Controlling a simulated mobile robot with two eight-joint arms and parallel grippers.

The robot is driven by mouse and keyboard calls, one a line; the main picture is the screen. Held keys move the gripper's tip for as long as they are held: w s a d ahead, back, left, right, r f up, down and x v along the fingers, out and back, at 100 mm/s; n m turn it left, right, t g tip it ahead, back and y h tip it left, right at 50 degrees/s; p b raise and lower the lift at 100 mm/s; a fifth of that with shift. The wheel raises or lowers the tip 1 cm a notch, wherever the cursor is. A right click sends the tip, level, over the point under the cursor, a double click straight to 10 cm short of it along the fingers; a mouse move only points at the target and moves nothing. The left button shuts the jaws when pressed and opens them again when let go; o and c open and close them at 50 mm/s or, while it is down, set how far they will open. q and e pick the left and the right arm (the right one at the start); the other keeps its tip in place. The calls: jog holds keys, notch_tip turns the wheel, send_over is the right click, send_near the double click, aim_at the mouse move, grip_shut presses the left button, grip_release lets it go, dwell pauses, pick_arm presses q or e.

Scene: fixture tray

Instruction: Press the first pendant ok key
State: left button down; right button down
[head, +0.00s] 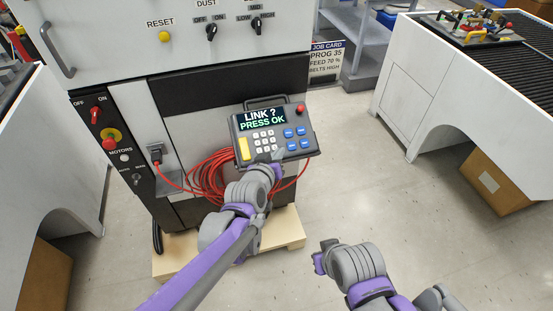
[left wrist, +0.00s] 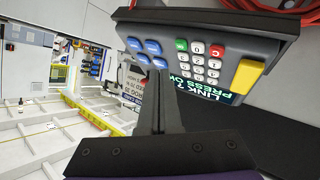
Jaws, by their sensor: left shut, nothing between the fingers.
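The pendant (head: 243,125) is a dark box on the machine's front, its screen (head: 262,119) reading "LINK ? PRESS OK". It has white keys (head: 264,136), blue keys (head: 296,138) and a yellow bar (head: 244,148). In the left wrist view, a green key (left wrist: 181,44) and a red key (left wrist: 217,51) sit beside the white keys; my gripper hides that area in the head view. My left gripper (head: 272,157) is shut and empty at the pendant's lower edge. Its fingertips (left wrist: 160,76) appear near a blue key; contact cannot be told. My right gripper (head: 322,254) hangs over the floor, its jaws unclear.
A red cable (head: 207,174) lies coiled left of the pendant. A red button (head: 300,108) sits at the pendant's upper right corner. The motor panel (head: 112,140) is on the left. A white bench (head: 405,90) stands at the right, with open floor between.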

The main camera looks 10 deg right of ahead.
pick_arm(q)
jog(key=shift+w+f+b, duration=0.3)
jog(key=shift+w+f, duration=0.05)
jog(key=shift+f, duration=0.2)
jog(key=shift+w+f+b, duration=0.3)
jog(key=shift+f, duration=0.25)
jog(key=shift+f, duration=0.1)
dwell(1.2)
jog(key=shift+w+f+b, duration=0.2)
jog(key=shift+f+b, duration=0.1)
jog(key=shift+w+f, duration=0.15)
jog(key=shift+f, duration=0.1)
dwell(0.6)
jog(key=shift+r, duration=0.1)
jog(key=shift+s+r+p, duration=0.3)
jog(key=shift+s+r, duration=0.1)
jog(key=shift+r, duration=0.2)
jog(key=s+r+p, duration=0.1)
jog(key=r, duration=0.1)
jog(key=s+r+p, duration=0.1)
jog(key=r+p, duration=0.1)
jog(key=shift+s+r, duration=0.15)
jog(key=shift+s, duration=0.05)
dwell(0.4)
